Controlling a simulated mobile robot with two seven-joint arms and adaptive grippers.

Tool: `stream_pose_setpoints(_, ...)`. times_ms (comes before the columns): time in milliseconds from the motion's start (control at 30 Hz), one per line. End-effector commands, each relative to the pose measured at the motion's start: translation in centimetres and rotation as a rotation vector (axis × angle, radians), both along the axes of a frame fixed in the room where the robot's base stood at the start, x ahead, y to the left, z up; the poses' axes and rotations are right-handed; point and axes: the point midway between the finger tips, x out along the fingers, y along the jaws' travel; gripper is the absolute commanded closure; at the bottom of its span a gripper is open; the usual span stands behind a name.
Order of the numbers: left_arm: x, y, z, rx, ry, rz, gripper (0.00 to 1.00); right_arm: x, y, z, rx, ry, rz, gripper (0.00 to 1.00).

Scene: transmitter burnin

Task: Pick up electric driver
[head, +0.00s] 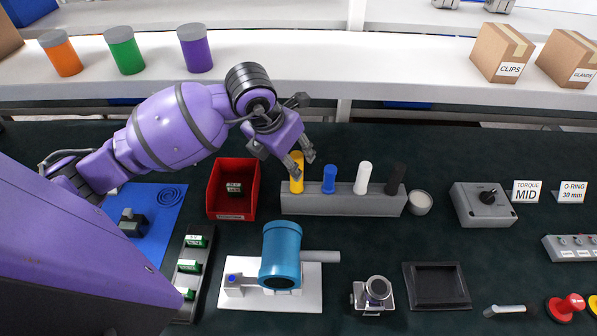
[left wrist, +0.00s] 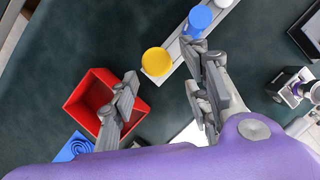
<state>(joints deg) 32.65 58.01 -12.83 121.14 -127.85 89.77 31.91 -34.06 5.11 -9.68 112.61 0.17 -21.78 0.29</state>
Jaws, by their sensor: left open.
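A grey rack (head: 335,204) holds a row of upright cylinders: yellow (head: 296,174), blue (head: 329,180), white (head: 362,178) and black (head: 395,179). I cannot tell for sure which thing is the electric driver. My left gripper (head: 301,161) is open and empty above the rack's left end, over the yellow cylinder. In the left wrist view the yellow top (left wrist: 156,62) lies beyond and between the two spread fingers, apart from them. The blue top (left wrist: 199,18) is just past the right finger. My right gripper is not in view.
A red bin (head: 233,189) stands left of the rack. A blue cylinder fixture on a white plate (head: 300,300) is in front. A small cup (head: 420,202) stands at the rack's right end. A grey knob box (head: 484,204) and a dark tray (head: 437,287) are farther right.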

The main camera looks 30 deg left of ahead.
Motion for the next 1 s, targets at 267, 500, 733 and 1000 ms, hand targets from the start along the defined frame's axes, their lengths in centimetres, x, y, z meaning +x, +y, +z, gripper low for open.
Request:
stream_pose_setpoints(267,1.6,-0.1,-3.5,-0.003,0.000,0.001,0.56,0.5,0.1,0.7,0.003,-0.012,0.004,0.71)
stream_pose_setpoints(500,2.1,-0.1,-4.8,0.001,-0.001,0.000,0.56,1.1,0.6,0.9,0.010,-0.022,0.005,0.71)
stream_pose_setpoints(733,2.1,-0.1,-4.7,0.001,-0.001,0.000,0.69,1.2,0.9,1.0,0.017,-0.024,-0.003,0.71)
stream_pose_setpoints(1000,2.1,-0.1,-4.7,0.001,-0.001,0.000,1.00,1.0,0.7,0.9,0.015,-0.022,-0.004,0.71)
